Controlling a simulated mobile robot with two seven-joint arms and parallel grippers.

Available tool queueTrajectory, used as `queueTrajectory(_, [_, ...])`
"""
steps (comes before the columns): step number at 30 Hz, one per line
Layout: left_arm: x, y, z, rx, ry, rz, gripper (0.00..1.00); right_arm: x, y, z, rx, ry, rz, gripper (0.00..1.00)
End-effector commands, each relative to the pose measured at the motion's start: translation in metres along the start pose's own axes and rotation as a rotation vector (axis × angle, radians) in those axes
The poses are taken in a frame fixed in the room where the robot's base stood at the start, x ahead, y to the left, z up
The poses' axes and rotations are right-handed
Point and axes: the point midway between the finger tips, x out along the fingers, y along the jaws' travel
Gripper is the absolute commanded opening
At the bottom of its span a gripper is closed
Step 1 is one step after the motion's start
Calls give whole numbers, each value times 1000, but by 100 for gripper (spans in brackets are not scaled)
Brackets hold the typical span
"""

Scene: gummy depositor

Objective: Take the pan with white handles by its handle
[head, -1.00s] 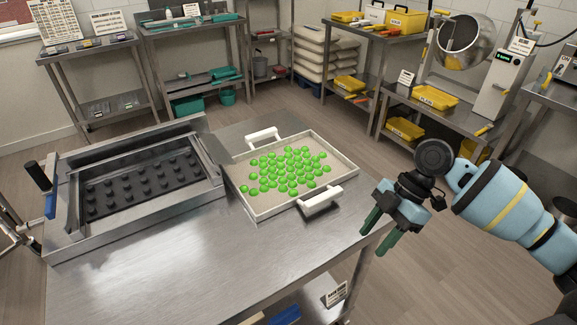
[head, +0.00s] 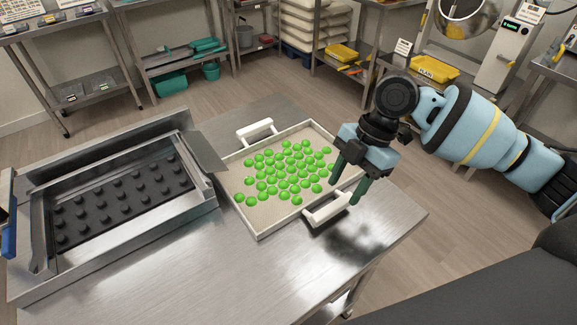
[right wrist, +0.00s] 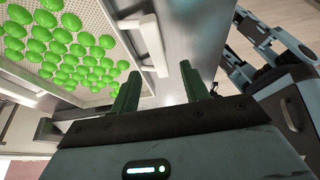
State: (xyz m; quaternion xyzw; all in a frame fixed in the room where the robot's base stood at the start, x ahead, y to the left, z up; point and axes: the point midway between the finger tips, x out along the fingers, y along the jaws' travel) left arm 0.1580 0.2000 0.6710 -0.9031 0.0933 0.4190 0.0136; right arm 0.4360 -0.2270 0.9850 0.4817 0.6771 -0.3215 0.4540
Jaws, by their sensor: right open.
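The pan (head: 258,226) is a shallow light tray with two white handles and many green gummies in it. It rests on the metal table in the head view. Its near white handle (head: 325,208) is on the front right side, and its far handle (head: 255,131) is at the back left. My right gripper (head: 344,192) is open, its green fingers pointing down, one on each side of the near handle's right end in the picture. In the right wrist view the near handle (right wrist: 153,45) shows beyond the two fingertips (right wrist: 160,70), with no visible contact. My left gripper is not in view.
A metal depositor frame with a dark studded plate (head: 120,200) stands left of the pan on the table (head: 190,275). The table front is clear. Shelves and a work table with a yellow bin (head: 434,70) stand behind, with open floor between.

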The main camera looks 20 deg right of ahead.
Motion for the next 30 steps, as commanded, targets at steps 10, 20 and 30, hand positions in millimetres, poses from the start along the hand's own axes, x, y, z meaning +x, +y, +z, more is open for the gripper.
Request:
queueTrajectory(10, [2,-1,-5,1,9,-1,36,20,0,0,0,1,-1,45])
queueTrajectory(20, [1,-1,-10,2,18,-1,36,62,0,2,1,1,-1,45])
queueTrajectory(30, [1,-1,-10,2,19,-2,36,67,0,2,1,1,0,43])
